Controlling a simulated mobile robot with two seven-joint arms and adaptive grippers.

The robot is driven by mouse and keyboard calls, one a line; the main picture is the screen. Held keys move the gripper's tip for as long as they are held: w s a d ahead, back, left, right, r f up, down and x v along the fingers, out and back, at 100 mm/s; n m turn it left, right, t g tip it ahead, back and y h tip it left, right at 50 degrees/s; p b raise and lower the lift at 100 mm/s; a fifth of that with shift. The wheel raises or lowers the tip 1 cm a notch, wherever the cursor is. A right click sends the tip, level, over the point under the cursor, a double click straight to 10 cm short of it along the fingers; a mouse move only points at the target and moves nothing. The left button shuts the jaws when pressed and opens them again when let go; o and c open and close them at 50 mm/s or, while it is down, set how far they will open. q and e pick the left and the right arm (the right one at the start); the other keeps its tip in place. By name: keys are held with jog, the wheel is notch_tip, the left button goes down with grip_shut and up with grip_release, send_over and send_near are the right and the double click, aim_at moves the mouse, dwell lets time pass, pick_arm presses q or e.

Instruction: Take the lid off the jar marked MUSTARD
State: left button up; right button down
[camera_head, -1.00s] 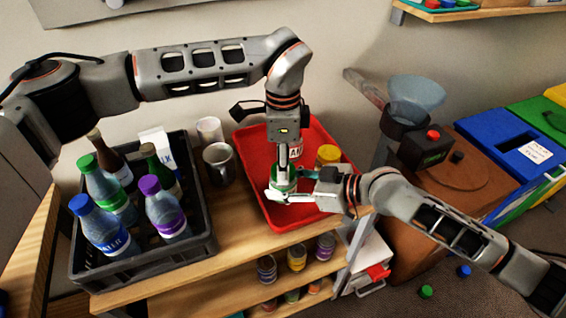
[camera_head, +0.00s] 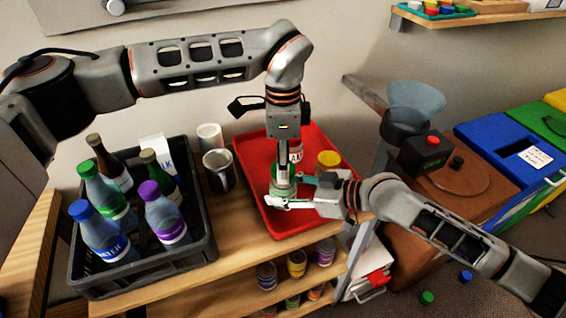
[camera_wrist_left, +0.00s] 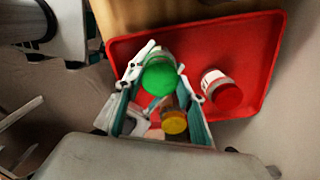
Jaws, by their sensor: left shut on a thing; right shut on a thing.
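A jar with a green lid (camera_wrist_left: 158,80) stands on the red tray (camera_head: 262,208). In the head view it is mostly hidden by my grippers. My left gripper (camera_head: 283,176) points straight down, shut at the top of this jar, on its lid. My right gripper (camera_head: 287,192) reaches in from the right and is shut around the jar's body. Behind it stand a yellow-lidded jar (camera_head: 328,160), also in the left wrist view (camera_wrist_left: 174,124), and a red-lidded jar (camera_wrist_left: 226,95) with a white label (camera_head: 296,152). I cannot read MUSTARD on any label.
A dark crate (camera_head: 150,272) of several bottles stands at the left. A metal mug (camera_head: 219,170) and a pale cup (camera_head: 210,137) stand between crate and tray. More jars sit on the shelf below. A grinder-like machine (camera_head: 425,150) is close at the right.

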pick_arm(q)
jog(key=shift+r, duration=0.15)
jog(key=shift+r, duration=1.9)
pick_arm(e)
jog(key=c, duration=1)
grip_release()
jog(key=shift+c, duration=0.2)
